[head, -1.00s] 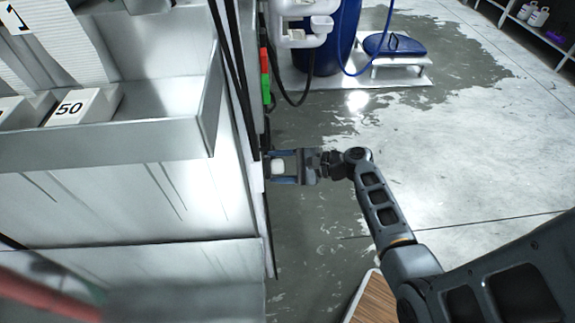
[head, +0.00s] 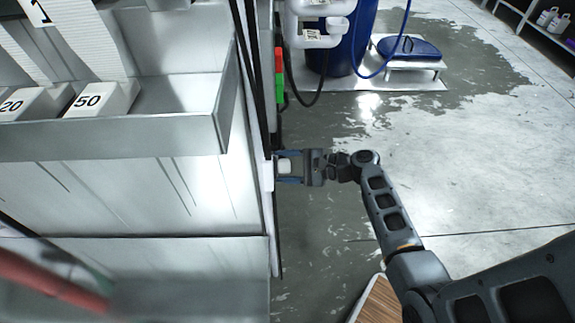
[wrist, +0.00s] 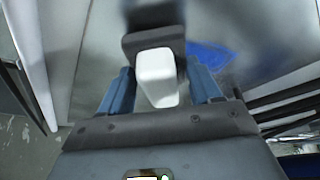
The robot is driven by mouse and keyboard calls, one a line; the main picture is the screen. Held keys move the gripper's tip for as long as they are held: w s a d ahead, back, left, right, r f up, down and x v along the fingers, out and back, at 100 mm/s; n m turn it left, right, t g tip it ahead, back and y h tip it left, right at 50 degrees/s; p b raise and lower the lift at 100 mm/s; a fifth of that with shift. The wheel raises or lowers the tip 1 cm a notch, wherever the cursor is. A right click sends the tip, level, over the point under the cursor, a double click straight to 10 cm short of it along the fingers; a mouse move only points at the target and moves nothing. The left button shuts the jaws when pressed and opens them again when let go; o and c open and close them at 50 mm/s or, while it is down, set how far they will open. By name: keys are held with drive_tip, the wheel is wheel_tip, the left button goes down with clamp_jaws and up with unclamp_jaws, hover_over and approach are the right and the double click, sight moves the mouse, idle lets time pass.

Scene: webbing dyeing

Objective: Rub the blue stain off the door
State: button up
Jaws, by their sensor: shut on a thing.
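The blue stain (wrist: 212,55) is a smeared patch on the grey metal door (wrist: 245,22) in the wrist view, right of the held tool. My gripper (head: 289,167) has its blue fingers on both sides of a white block (wrist: 157,75) with a dark grey pad (wrist: 150,42) at its far end. The pad is at the door face, left of the stain; I cannot tell whether it touches. The stain is hidden in that view.
A metal tray (head: 170,132) with numbered white boxes (head: 88,100) juts from the cabinet at left. A blue drum (head: 345,40) and a low stand with a blue lid (head: 408,47) are at the back.

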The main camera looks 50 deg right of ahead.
drive_tip(key=shift+w+a, duration=0.5)
drive_tip(key=shift+w, duration=0.1)
idle(0.3)
drive_tip(key=shift+d, duration=0.1)
